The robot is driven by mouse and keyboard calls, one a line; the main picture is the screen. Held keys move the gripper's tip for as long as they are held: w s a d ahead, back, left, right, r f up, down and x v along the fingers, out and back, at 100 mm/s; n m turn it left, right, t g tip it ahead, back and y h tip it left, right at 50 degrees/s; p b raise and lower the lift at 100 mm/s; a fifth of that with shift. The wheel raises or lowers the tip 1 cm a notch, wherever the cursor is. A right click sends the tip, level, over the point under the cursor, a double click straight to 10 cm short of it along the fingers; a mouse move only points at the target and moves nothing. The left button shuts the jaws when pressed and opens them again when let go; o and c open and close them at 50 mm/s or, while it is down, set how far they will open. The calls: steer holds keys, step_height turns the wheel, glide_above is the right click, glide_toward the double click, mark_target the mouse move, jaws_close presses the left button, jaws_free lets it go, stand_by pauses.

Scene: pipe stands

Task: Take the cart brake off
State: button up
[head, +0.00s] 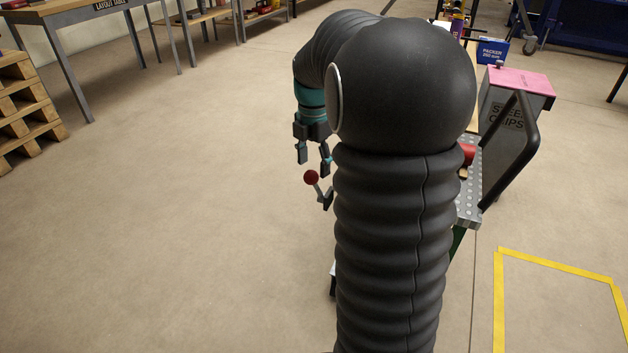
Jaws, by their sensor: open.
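A lever with a red ball knob (311,177) stands up at a tilt to the left of my arm. Its grey shaft runs down to the right to a dark bracket. I take it for the cart's brake lever. My gripper (313,164) is open, fingers pointing down, and appears just above the knob in the picture. I cannot tell whether a finger touches it. The cart (470,205) shows at the right of my arm as a perforated metal top with a black handle (520,150). My arm hides most of the cart.
A box with a pink lid (522,82) and a blue packet (493,50) are at the right. Wooden pallets (25,105) stand at the left, a layout table (62,15) behind them. Yellow tape (555,262) marks the floor at lower right. The floor at left is clear.

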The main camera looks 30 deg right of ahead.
steer(key=shift+r+p, duration=0.85)
steer(key=shift+r, duration=2.15)
